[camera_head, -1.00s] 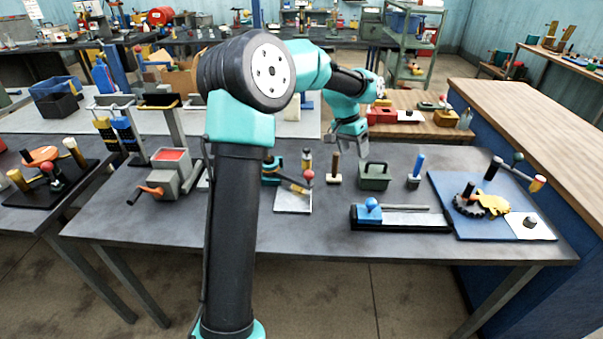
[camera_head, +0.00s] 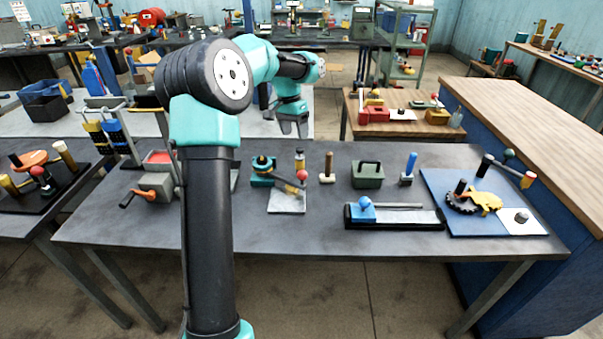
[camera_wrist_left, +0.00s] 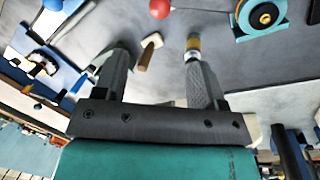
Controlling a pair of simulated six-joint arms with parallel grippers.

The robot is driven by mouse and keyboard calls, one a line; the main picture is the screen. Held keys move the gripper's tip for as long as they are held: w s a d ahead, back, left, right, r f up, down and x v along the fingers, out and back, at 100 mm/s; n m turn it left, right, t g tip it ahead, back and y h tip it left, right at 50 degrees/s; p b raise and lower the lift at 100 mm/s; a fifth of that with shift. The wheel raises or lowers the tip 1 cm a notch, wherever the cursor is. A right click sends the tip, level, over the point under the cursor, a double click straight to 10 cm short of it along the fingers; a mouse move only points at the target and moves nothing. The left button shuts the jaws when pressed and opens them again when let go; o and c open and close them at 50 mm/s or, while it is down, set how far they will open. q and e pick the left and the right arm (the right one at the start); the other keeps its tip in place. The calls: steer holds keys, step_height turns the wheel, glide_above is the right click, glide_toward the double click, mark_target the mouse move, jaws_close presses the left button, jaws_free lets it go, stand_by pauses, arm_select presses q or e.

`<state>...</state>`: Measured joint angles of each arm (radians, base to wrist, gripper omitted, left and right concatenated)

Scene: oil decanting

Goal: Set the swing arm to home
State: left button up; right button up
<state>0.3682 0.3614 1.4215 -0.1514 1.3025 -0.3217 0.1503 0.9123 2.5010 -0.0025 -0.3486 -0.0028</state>
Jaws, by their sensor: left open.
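The swing arm (camera_head: 290,182) reaches from a teal pivot base (camera_head: 262,178) to a red ball knob (camera_head: 303,175), over a pale plate (camera_head: 287,201). In the left wrist view the teal base (camera_wrist_left: 262,14) is at the top right and the red knob (camera_wrist_left: 160,8) at the top edge, partly cut off. My left gripper (camera_head: 293,135) is open and empty, fingers down, beyond the swing arm near the table's far edge. It also shows in the left wrist view (camera_wrist_left: 157,62), apart from the knob. My right gripper is not in view.
A wooden-handled tool (camera_head: 327,167) and a yellow-banded cylinder (camera_head: 299,158) stand close to the swing arm. A green box (camera_head: 367,175), a blue-knobbed slide (camera_head: 395,215) and a blue board (camera_head: 435,185) lie to the right. A grey crank box (camera_head: 158,183) is left.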

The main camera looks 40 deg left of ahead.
mark_target(301, 171)
arm_select(q)
steer(key=d+f, duration=0.1)
steer(key=f, duration=0.4)
steer(key=d+f, duration=0.1)
steer(key=f, duration=0.4)
steer(key=d+f, duration=0.1)
steer(key=f, duration=0.4)
steer(key=shift+c, duration=0.3)
jaws_close()
